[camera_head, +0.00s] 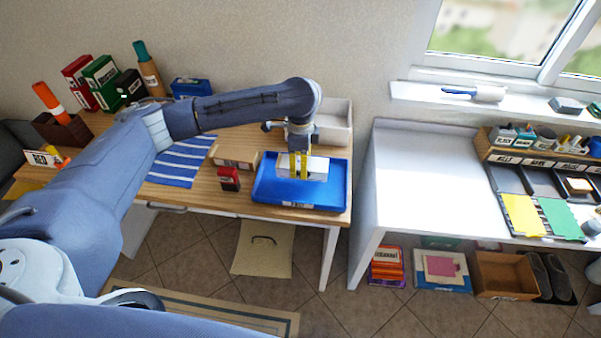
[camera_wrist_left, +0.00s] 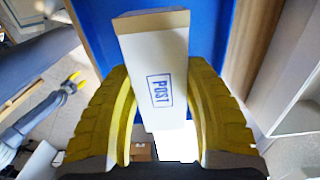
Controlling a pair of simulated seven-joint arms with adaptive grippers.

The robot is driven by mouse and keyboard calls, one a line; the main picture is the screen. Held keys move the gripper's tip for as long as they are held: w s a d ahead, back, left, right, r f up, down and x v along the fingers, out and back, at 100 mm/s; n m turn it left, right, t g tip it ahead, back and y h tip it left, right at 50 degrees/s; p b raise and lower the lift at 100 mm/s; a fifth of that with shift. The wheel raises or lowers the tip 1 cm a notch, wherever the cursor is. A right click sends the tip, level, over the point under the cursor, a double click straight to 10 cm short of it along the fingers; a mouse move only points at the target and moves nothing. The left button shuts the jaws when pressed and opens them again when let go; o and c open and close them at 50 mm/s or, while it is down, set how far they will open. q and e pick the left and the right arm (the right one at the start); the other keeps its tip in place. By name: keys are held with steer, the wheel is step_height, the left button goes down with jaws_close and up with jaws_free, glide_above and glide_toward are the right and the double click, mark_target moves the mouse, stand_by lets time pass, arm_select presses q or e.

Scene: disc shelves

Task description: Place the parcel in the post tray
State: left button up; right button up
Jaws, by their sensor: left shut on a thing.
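The parcel (camera_head: 317,168) is a pale box with a blue POST mark, which shows in the left wrist view (camera_wrist_left: 160,88). My left gripper (camera_head: 299,167) has its yellow fingers shut on it, one on each side (camera_wrist_left: 158,110). The parcel is over the blue post tray (camera_head: 327,199) at the wooden desk's right end, within the tray's outline. I cannot tell whether it touches the tray floor. The tray also fills the background of the left wrist view (camera_wrist_left: 93,30). My right gripper (camera_wrist_left: 73,81) appears small at the left of that view; its opening is unclear.
A red-and-black stamp-like block (camera_head: 229,179) stands just left of the tray, with a brown box (camera_head: 236,158) behind it. A white open bin (camera_head: 334,122) stands behind the tray. A white table (camera_head: 415,190) is to the right, across a gap.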

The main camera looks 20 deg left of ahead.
arm_select(q)
steer(key=shift+f, duration=2)
steer(key=shift+f, duration=0.15)
steer(key=o, duration=1.2)
steer(key=shift+o, duration=0.2)
step_height(320, 180, up, 12)
steer(key=shift+r, duration=0.15)
